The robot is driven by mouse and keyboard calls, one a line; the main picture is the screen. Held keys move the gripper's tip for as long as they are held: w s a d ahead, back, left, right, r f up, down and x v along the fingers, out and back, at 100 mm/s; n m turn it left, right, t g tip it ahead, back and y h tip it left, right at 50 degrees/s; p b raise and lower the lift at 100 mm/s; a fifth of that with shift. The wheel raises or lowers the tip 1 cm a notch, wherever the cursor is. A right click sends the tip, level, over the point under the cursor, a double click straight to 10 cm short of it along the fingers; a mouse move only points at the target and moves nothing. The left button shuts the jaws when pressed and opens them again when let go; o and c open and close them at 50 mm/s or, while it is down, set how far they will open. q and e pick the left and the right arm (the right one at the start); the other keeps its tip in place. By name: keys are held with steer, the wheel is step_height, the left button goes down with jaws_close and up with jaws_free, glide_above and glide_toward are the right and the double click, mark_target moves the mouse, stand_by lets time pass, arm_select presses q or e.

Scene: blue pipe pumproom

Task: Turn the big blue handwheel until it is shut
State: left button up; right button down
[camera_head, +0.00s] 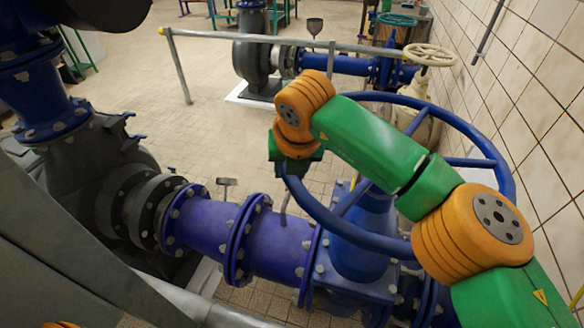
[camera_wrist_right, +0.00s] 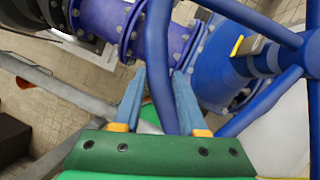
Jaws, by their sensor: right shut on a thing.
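The big blue handwheel (camera_head: 490,150) lies roughly level on top of a blue valve (camera_head: 362,245), right of centre in the head view. My right arm reaches across it and hides part of its rim and spokes. My right gripper (camera_head: 284,172) is at the left side of the rim. In the right wrist view the rim (camera_wrist_right: 157,50) runs between the two blue-grey fingers of my right gripper (camera_wrist_right: 157,88), which is shut on it. A spoke and the hub show at the right there. My left gripper is not in view.
A blue flanged pipe (camera_head: 205,222) runs left from the valve to a dark pump (camera_head: 75,180). A grey rail (camera_head: 270,38) crosses behind the wheel. A smaller cream handwheel (camera_head: 430,54) stands beyond. A tiled wall (camera_head: 530,70) is close on the right.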

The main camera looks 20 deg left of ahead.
steer(key=c, duration=0.6)
jaws_free()
steer(key=shift+o, duration=0.4)
steer(key=shift+s+a, duration=0.1)
steer(key=shift+a, duration=0.05)
steer(key=shift+r, duration=0.1)
steer(key=b+v, duration=0.1)
steer(key=v, duration=0.5)
steer(key=shift+b, duration=0.4)
steer(key=shift+s+r, duration=0.25)
steer(key=shift+r, duration=0.2)
steer(key=shift+w, duration=0.1)
steer(key=shift+f, duration=0.1)
